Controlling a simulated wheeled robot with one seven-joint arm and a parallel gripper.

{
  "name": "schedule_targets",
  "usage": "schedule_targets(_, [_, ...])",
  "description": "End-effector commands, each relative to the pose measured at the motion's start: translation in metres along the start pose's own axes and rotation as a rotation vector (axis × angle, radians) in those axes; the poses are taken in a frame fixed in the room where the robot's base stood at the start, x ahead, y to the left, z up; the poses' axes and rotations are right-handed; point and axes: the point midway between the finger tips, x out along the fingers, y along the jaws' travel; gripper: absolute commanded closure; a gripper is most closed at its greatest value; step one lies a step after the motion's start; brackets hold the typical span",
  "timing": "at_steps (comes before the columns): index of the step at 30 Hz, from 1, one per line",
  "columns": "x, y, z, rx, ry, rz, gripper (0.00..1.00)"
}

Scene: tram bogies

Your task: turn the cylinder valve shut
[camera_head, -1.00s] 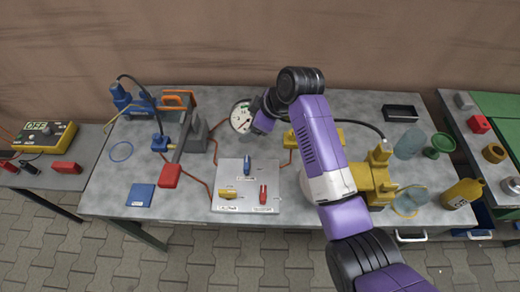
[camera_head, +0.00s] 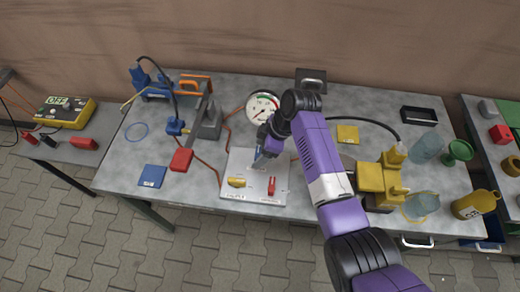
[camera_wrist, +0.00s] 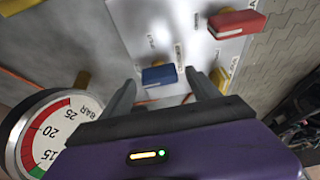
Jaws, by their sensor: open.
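A pale valve panel (camera_head: 240,190) lies on the grey table, with its labels too small to read. It carries a yellow handle (camera_head: 237,182) at the lower left, a red handle (camera_head: 271,186) at the lower right and a blue handle (camera_wrist: 159,74) higher up. I cannot tell from the labels which is the cylinder valve. My gripper (camera_wrist: 160,84) is open, over the upper part of the panel. In the wrist view its fingers stand on either side of the blue handle, and contact cannot be told. In the head view my gripper (camera_head: 265,155) largely hides that handle.
A round pressure gauge (camera_head: 263,108) stands just behind the panel, close to my gripper. A grey and red lever pump (camera_head: 208,122) is to the left. A yellow device (camera_head: 378,182) stands right of my arm. Orange hoses run beside the panel.

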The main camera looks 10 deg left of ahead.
Motion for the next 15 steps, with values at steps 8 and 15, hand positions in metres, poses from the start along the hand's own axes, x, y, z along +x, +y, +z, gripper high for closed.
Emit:
schedule_targets(8, [0.0017, 0.0002, -0.0001, 0.000, 0.000, 0.001, 0.29])
schedule_targets(15, [0.0016, 0.0002, -0.0002, 0.000, 0.000, 0.001, 0.76])
